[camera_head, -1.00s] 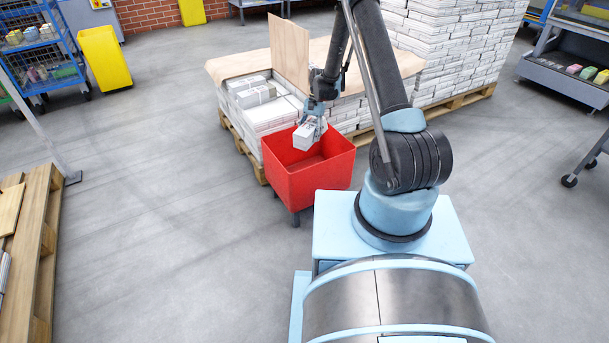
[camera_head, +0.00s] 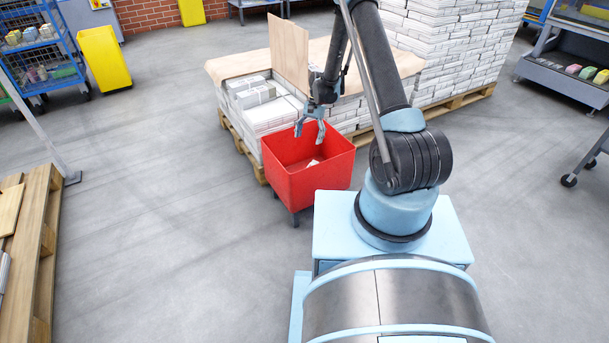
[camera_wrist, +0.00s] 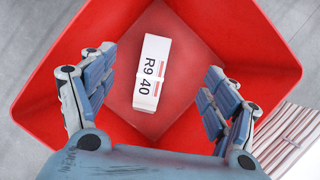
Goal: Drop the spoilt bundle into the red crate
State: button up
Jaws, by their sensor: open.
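The red crate (camera_head: 290,182) stands on legs on the floor in front of the pallet. The white bundle (camera_head: 313,162) lies inside it, mostly hidden by the crate wall in the head view. In the wrist view the bundle (camera_wrist: 152,73) lies on the floor of the crate (camera_wrist: 240,30) and shows the print "R9 40" and red marks. My gripper (camera_head: 309,133) is above the crate, fingers pointing down. In the wrist view its two fingers (camera_wrist: 155,105) are spread wide, with nothing between them, apart from the bundle below.
A pallet with white newspaper stacks (camera_head: 266,117) and an upright brown board (camera_head: 289,50) is close behind the crate. A tall stack (camera_head: 450,50) stands back right. A wooden pallet (camera_head: 40,240) is at the left. The floor between is clear.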

jog(key=v, duration=1.2)
